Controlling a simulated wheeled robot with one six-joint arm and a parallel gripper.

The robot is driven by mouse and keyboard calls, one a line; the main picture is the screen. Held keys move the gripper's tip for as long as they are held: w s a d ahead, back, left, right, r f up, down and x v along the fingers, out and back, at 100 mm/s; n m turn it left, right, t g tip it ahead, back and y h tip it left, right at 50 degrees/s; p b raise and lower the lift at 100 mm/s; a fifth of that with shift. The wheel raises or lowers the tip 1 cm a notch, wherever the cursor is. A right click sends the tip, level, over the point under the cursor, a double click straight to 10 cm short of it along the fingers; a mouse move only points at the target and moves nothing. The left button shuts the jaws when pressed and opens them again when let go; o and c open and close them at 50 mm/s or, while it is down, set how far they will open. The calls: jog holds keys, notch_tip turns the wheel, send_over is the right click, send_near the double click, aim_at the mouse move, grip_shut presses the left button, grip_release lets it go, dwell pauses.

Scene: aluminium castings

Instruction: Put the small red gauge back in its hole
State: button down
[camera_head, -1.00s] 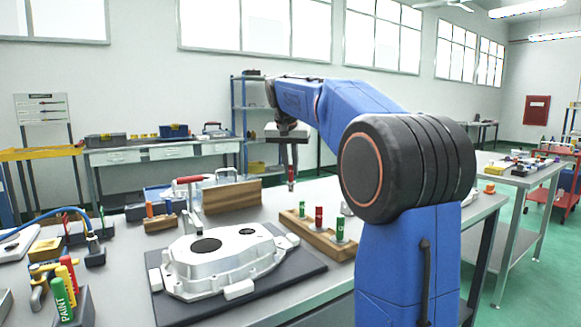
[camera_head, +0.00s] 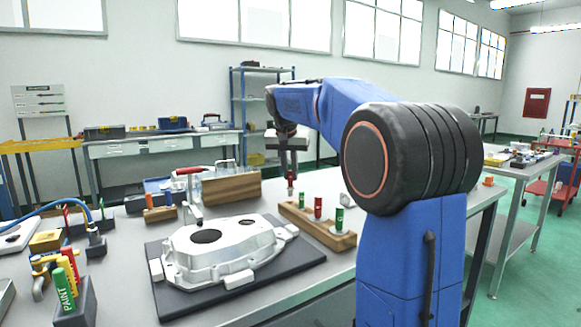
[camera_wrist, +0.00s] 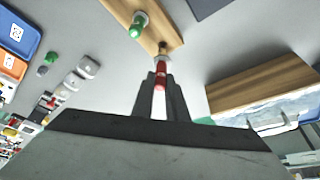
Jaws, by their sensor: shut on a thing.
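My gripper (camera_head: 290,168) is shut on the small red gauge (camera_head: 291,179). In the wrist view the gripper (camera_wrist: 160,88) has the red and white gauge (camera_wrist: 160,75) between its dark fingers, its far end pointing at the end of the wooden block. The block (camera_head: 335,240) lies on the bench and holds a small green gauge (camera_head: 301,201), a larger red gauge (camera_head: 318,209) and a larger green gauge (camera_head: 339,220), all upright. The held gauge is at the block's far left end; I cannot tell whether its tip touches the wood. The hole is not clearly visible.
A silver casting (camera_head: 220,255) lies on a black mat (camera_head: 290,270) left of the block. A wooden stand (camera_head: 232,189) is behind it. Paint markers (camera_head: 65,285) and tools fill the left of the bench. Bare bench shows around the block.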

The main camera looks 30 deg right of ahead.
aim_at(290, 181)
jog(key=shift+f, duration=0.5)
jog(key=shift+f, duration=2.05)
dwell(1.2)
jog(key=c, duration=1.7)
grip_release()
jog(key=shift+o, duration=0.2)
jog(key=shift+r, duration=0.1)
jog(key=v, duration=1.7)
jog(key=shift+s+a, duration=0.1)
jog(key=shift+s, duration=0.05)
